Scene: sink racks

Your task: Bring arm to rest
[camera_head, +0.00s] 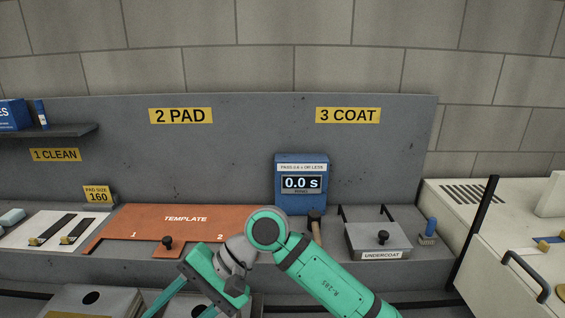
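My arm (325,275) is green with grey joints. It reaches in from the bottom right, bends at a round joint in front of the bench and turns down to the left. My gripper (172,306) is at the bottom edge, below the front of the orange template plate (185,212). Its two thin green fingers point down-left with a gap between them. Their tips are cut off by the frame edge, and I see nothing held in the visible part.
The grey bench carries a blue timer (301,200) reading 0.0 s, a wooden-handled tool (315,222), a lidded undercoat tray (377,240) and a blue brush (429,232). Grey boxes (90,302) stand low at left. A white unit (500,210) and black post (473,245) are at right.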

